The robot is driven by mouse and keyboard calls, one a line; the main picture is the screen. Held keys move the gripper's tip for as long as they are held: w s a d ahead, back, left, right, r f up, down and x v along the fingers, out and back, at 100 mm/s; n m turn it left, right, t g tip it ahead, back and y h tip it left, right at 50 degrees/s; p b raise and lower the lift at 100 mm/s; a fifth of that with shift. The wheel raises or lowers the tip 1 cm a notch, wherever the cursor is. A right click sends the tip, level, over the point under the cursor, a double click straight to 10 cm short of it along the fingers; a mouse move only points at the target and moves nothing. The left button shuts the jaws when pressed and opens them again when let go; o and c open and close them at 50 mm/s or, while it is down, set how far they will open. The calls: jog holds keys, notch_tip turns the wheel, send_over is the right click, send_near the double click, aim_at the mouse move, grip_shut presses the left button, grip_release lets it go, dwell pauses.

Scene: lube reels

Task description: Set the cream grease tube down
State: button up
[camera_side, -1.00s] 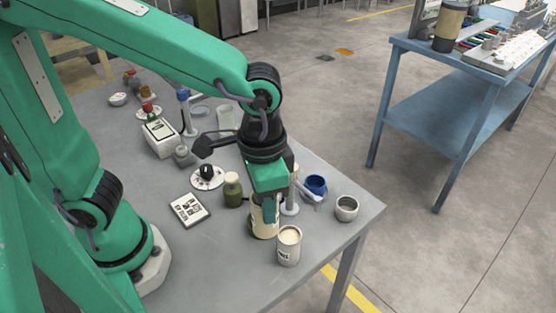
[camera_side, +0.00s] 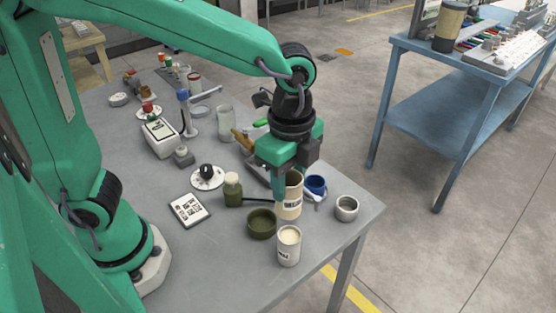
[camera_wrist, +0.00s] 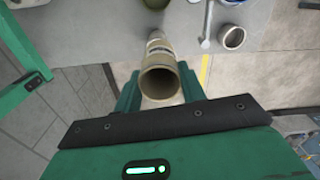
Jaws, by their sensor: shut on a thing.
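An olive dish (camera_side: 262,224) is just left of the tube. A white can (camera_side: 289,247) stands in front, a blue cup (camera_side: 316,186) and grey cup (camera_side: 347,208) to the right. An olive bottle (camera_side: 232,190) is left. The table's right edge is close.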

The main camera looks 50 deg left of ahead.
jog(key=m, duration=0.1)
jog(key=w+m, duration=0.1)
jog(key=m, duration=0.1)
jog(key=w+m, duration=0.1)
jog(key=m, duration=0.1)
jog(key=shift+w+a+r, duration=0.1)
jog(key=shift+w+r, duration=0.05)
jog(key=shift+r, duration=0.1)
jog(key=m, duration=0.2)
jog(key=w+m, duration=0.2)
jog(key=m, duration=0.1)
jog(key=shift+w+a+r+m, duration=0.15)
jog(key=shift+w+r+m, duration=0.1)
jog(key=shift+m, duration=0.05)
jog(key=shift+f, duration=0.1)
notch_tip(320, 180, down, 14)
jog(key=shift+r, duration=0.15)
jog(key=shift+w, duration=0.1)
jog(key=w+d, duration=0.1)
jog(key=w, duration=0.2)
jog(key=shift+d, duration=0.35)
jog(key=shift+w+d, duration=0.1)
jog(key=shift+w, duration=0.1)
jog(key=shift+f, duration=0.55)
